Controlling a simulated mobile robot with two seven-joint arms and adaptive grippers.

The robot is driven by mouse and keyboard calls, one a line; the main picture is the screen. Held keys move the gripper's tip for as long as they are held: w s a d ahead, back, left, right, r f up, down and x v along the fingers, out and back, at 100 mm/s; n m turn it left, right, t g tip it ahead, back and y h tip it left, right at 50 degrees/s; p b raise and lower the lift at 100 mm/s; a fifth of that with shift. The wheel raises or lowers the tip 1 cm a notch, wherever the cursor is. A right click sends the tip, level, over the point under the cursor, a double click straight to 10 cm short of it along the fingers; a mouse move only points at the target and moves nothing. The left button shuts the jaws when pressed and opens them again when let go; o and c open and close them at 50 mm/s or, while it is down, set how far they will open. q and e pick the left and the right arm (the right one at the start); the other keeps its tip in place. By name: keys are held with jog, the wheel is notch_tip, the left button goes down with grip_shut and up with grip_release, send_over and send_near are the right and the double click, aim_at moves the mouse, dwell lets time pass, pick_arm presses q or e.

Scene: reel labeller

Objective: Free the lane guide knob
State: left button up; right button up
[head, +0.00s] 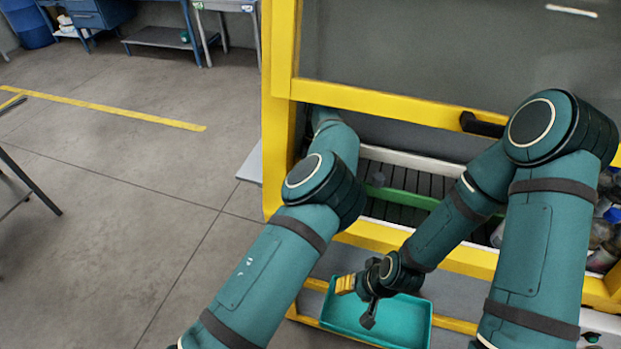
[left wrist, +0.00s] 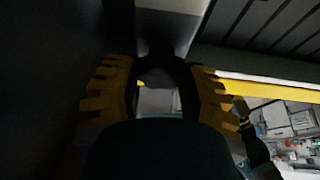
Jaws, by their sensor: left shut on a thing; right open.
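My left arm reaches through the yellow-framed opening in the head view, and its gripper is hidden inside the machine there. In the left wrist view my left gripper (left wrist: 165,92) has its yellow fingers on either side of a dark rounded thing (left wrist: 162,72), which looks like the lane guide knob; the view is very dark. A green lane guide bar (head: 408,198) lies along the dark slatted conveyor in the head view. My right gripper (head: 354,302) is open and empty above the teal tray (head: 405,326).
The yellow machine frame (head: 281,130) and its grey panel (head: 400,55) with a black handle (head: 482,125) surround the opening. Loose clutter (head: 606,225) lies at the right.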

pick_arm(q)
jog(key=o, duration=1.2)
